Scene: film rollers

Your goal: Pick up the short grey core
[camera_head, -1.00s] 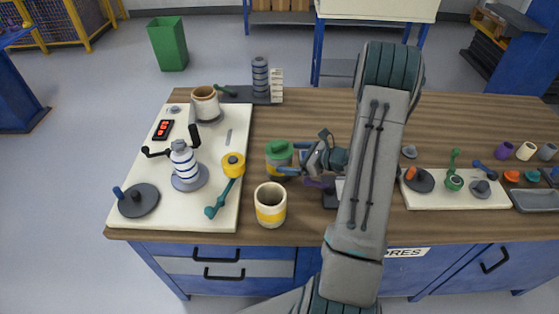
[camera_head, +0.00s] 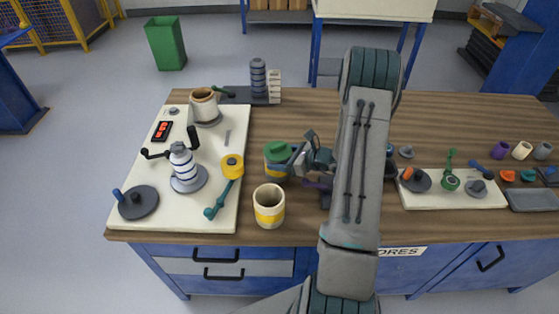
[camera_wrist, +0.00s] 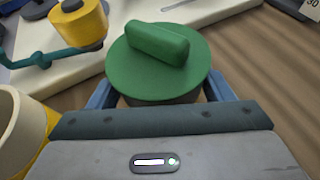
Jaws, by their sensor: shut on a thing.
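A small grey core (camera_head: 543,150) stands at the far right of the bench, beside a cream core (camera_head: 522,150) and a purple core (camera_head: 500,150). My gripper (camera_head: 288,163) is far from it, left of the bench's middle. It is shut on the green-lidded canister (camera_head: 277,149), which has a yellow and grey body. In the wrist view the green lid (camera_wrist: 158,65) with its bar handle fills the space between my blue fingers. The body below the lid is mostly hidden there.
A cream cup with a yellow band (camera_head: 269,214) stands just in front of the canister. A white board (camera_head: 222,210) on the left holds a crank, a striped roller and a yellow roller (camera_head: 232,166). A second white board (camera_head: 440,202) and a grey tray (camera_head: 532,201) lie right.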

